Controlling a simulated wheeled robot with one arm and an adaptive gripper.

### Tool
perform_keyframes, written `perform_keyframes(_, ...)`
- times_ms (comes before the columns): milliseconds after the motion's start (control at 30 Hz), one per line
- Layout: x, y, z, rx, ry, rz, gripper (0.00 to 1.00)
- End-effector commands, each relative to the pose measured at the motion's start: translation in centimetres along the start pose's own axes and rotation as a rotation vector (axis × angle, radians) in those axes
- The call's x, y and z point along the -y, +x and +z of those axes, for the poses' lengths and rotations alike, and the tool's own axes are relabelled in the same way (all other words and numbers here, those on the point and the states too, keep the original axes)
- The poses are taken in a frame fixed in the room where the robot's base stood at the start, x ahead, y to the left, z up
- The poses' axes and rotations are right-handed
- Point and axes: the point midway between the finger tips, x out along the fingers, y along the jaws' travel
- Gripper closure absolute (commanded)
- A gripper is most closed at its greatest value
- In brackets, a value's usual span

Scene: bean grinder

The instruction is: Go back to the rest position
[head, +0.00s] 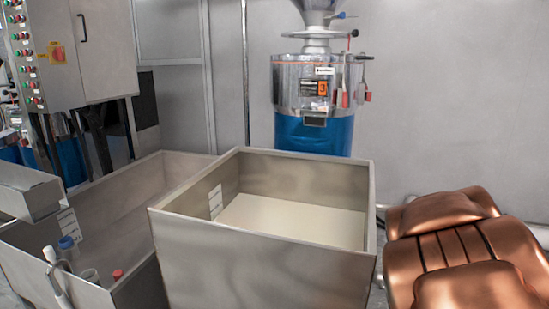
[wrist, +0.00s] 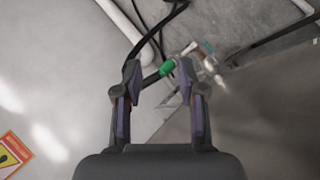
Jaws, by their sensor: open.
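My gripper (wrist: 159,72) shows only in the wrist view, at the centre. Its two dark fingers are apart, and nothing is visibly held between them. A dark hose or cable with a green fitting (wrist: 167,68) shows between and beyond the fingertips; its distance from them is hard to tell. The grinder (head: 313,95), with a silver drum and a blue lower body, stands against the back wall in the head view. My gripper does not show in the head view, so its place relative to the grinder cannot be told.
An open metal bin (head: 262,262) with a pale bottom stands in the middle, in front of the grinder. A second metal bin (head: 120,195) holding bottles is to its left. A control cabinet (head: 85,50) stands at the far left. A copper-coloured padded seat (head: 455,250) is at right.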

Motion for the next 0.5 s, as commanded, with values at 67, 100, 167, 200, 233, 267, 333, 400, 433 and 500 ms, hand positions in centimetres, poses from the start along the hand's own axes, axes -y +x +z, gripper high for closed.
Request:
perform_keyframes(67,-0.9,-3.9,0.7,0.034,0.058,-0.043,0.60)
perform_keyframes(100,-0.9,-5.4,1.2,0.052,0.086,-0.066,0.60)
perform_keyframes(167,-0.6,-7.5,1.9,0.080,0.125,-0.104,0.60)
perform_keyframes(200,-0.4,-9.0,2.5,0.102,0.149,-0.131,0.60)
perform_keyframes(233,-0.2,-10.1,2.9,0.118,0.165,-0.152,0.60)
perform_keyframes(267,0.1,-11.2,3.2,0.130,0.181,-0.174,0.60)
perform_keyframes(333,0.7,-13.9,4.2,0.166,0.217,-0.226,0.60)
perform_keyframes(400,1.5,-16.6,5.1,0.204,0.243,-0.283,0.60)
perform_keyframes(433,1.8,-17.8,5.4,0.216,0.255,-0.306,0.60)
perform_keyframes(500,2.6,-20.6,6.2,0.252,0.275,-0.363,0.60)
